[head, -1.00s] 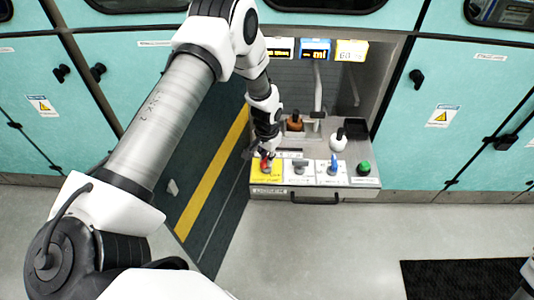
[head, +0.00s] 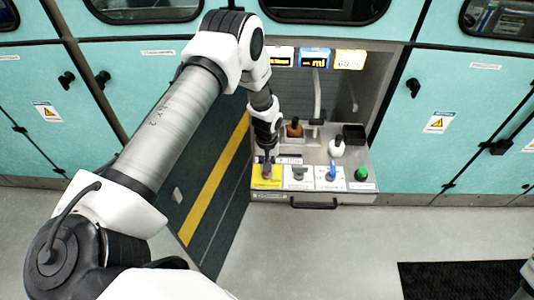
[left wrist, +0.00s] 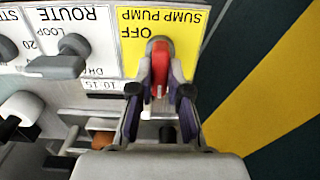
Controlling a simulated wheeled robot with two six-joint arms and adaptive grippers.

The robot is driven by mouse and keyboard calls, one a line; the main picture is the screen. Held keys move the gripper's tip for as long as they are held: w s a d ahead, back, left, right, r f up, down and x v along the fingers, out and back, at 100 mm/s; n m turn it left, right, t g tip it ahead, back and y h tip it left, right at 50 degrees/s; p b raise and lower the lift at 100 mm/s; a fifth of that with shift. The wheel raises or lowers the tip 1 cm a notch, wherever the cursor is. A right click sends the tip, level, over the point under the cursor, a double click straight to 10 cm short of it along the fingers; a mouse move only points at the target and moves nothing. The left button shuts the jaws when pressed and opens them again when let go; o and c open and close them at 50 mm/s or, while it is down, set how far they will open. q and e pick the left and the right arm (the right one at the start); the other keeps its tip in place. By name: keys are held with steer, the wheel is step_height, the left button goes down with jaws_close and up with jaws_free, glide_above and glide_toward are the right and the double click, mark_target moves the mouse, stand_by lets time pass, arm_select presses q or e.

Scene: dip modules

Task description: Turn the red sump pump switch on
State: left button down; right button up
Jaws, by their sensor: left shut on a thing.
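The red sump pump switch (left wrist: 160,62) has a red lever handle on a yellow plate (left wrist: 190,38). The plate reads SUMP PUMP and OFF, upside down in the left wrist view. In the head view the switch (head: 267,174) is at the left front of the panel, largely covered by my gripper. My left gripper (left wrist: 161,90) has one finger on each side of the red lever and is shut on it. It reaches down from above in the head view (head: 267,162). My right gripper is out of view.
Right of the yellow plate are a grey ROUTE lever (head: 299,172), a blue lever (head: 333,170) and a green knob (head: 362,174). An open dark door (head: 215,190) is left.

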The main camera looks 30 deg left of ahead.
arm_select(q)
steer(key=shift+s+f, duration=0.1)
steer(key=shift+s, duration=0.05)
steer(key=c, duration=1.1)
jaws_free()
steer(key=shift+r, duration=0.35)
step_height(320, 180, up, 11)
steer(key=shift+r, duration=0.2)
